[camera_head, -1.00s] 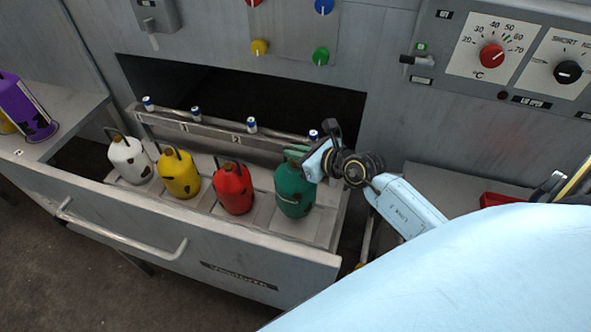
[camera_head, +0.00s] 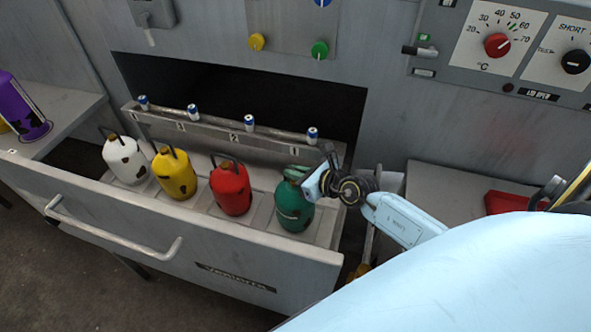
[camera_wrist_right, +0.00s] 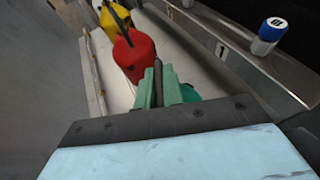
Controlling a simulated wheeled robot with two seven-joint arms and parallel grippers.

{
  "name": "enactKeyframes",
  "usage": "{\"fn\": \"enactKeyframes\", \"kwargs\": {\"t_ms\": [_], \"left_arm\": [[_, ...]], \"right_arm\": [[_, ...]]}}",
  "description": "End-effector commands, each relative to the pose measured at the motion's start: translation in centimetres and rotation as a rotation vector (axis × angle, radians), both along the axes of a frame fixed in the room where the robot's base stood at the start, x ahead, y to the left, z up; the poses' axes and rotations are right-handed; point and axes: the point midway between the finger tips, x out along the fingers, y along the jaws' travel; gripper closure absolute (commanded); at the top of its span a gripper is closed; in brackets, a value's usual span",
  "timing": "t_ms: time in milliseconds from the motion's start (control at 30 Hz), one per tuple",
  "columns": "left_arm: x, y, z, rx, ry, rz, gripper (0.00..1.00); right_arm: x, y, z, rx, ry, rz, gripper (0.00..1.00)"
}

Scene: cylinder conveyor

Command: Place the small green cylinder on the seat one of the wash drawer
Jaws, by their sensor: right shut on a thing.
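The green cylinder (camera_head: 292,208) stands upright in the right-most place of the open wash drawer (camera_head: 130,212). My right gripper (camera_head: 303,178) is at its top, shut on its handle. In the right wrist view the green cylinder (camera_wrist_right: 188,93) is mostly hidden behind the fingers of my right gripper (camera_wrist_right: 157,88). The drawer's back rail (camera_head: 215,126) carries number labels and several blue-and-white caps. My left gripper is not in view.
A red cylinder (camera_head: 231,188), a yellow cylinder (camera_head: 174,174) and a white cylinder (camera_head: 125,158) stand to the left in the drawer. A purple cylinder (camera_head: 22,105) is on the left side table. A red object (camera_head: 512,202) lies on the right ledge.

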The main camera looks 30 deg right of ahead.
Motion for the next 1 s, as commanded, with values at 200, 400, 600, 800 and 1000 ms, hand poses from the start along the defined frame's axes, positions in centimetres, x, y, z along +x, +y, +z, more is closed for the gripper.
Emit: {"fn": "enactKeyframes", "kwargs": {"t_ms": [200,400,600,800,1000], "left_arm": [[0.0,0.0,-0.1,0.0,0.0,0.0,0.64],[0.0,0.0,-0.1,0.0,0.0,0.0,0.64],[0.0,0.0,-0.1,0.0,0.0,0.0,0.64],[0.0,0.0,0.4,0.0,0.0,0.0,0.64],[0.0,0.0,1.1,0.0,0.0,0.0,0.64]], "right_arm": [[0.0,0.0,-0.3,0.001,0.0,0.0,0.86],[0.0,0.0,-0.2,0.001,0.0,0.0,0.69],[0.0,0.0,-0.2,0.001,0.0,0.001,0.69],[-1.2,-0.3,0.5,0.0,0.003,0.001,0.69],[-4.6,-1.4,2.1,-0.001,0.003,0.001,0.69]]}}
